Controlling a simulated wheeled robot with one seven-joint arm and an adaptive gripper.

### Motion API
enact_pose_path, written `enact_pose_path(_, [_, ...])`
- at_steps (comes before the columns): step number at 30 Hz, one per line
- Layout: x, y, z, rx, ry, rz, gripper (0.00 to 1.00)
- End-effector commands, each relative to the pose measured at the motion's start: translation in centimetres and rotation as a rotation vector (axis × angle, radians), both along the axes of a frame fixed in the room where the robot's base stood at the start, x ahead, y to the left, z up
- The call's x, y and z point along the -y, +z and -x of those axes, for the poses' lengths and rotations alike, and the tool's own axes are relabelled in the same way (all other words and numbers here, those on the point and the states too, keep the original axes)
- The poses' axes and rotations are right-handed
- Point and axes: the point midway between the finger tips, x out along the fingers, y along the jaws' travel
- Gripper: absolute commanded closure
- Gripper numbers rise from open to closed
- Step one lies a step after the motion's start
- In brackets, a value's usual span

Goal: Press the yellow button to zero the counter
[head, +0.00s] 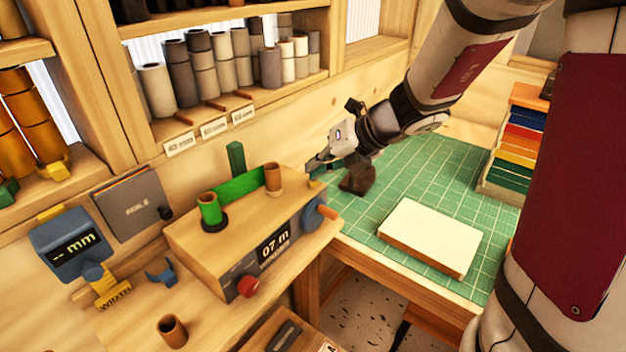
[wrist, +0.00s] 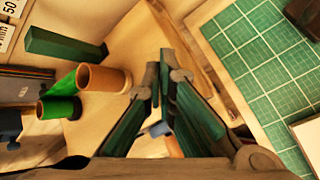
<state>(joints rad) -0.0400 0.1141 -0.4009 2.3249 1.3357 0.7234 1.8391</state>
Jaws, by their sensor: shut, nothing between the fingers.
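The winder box (head: 215,230) is wooden, with a display (head: 274,244) on its front that reads "07 m". A small yellow piece, which looks like the button (head: 316,184), sits at the box's right end, above the blue and orange crank (head: 316,213). My gripper (head: 316,166) is shut and empty, fingers pointing left, just above and behind that yellow piece. I cannot tell whether they touch. In the wrist view my fingers (wrist: 163,72) are together over the box's end, and the yellow piece cannot be made out there.
Green foil (head: 238,186) runs between two spools on the box, near an upright green block (head: 235,158). A red knob (head: 248,286) is on the front. A green cutting mat (head: 440,190) with a pale block (head: 430,237) lies to the right.

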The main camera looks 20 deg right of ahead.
Motion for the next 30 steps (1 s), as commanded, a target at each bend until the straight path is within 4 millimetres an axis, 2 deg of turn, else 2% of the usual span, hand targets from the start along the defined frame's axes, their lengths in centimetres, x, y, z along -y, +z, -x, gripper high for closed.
enact_pose_path(21, [-0.02, -0.55, 0.04, -0.002, 0.001, 0.0, 1.0])
enact_pose_path(30, [-0.03, 0.29, 0.16, -0.002, 0.001, 0.0, 1.0])
